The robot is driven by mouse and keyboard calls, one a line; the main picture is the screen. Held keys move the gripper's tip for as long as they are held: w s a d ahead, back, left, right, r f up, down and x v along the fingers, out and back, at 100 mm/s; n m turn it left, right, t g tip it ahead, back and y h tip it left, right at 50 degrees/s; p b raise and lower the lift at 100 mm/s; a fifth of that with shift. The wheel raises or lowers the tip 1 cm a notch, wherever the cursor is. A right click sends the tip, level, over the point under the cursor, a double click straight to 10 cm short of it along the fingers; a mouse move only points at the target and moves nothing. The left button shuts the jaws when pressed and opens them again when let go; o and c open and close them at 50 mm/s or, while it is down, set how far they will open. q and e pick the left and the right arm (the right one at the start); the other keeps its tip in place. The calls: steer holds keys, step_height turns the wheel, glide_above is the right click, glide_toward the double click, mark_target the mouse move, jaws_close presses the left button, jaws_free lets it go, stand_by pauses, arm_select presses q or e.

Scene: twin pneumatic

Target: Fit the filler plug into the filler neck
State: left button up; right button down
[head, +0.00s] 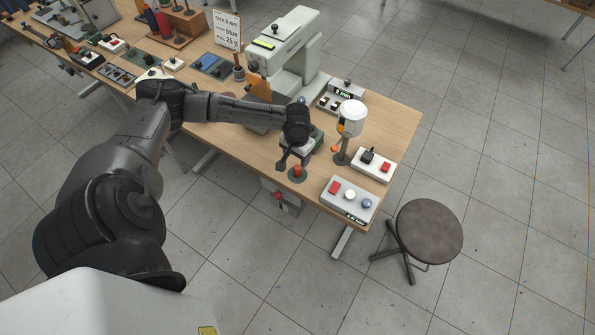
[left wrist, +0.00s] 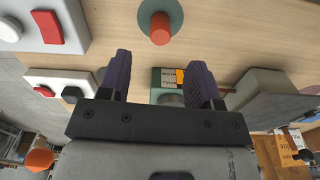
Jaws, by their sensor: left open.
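An orange-red plug (head: 297,171), probably the filler plug, stands upright on a dark green round base near the table's front edge. It also shows in the left wrist view (left wrist: 160,28), on its grey-green disc. My left gripper (head: 294,161) is open and empty, pointing down just beside and above the plug; in the left wrist view its two fingers (left wrist: 162,75) are apart with nothing gripped. A white cylindrical unit (head: 352,117) on a grey stand is to the right, with a small orange part low on its left. I cannot make out the filler neck. My right gripper is not in view.
A control box with red, white and blue buttons (head: 349,198) lies front right, with a smaller switch box (head: 373,163) behind it. A pale green machine (head: 287,55) stands behind my gripper. A stool (head: 430,231) is right of the table.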

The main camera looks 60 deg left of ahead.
mark_target(297, 167)
arm_select(q)
steer(key=shift+f+b, duration=0.55)
steer(key=shift+f, duration=2.5)
steer(key=shift+a, duration=0.1)
steer(key=shift+c, duration=0.4)
steer(key=c, duration=1)
steer(key=shift+r, duration=0.2)
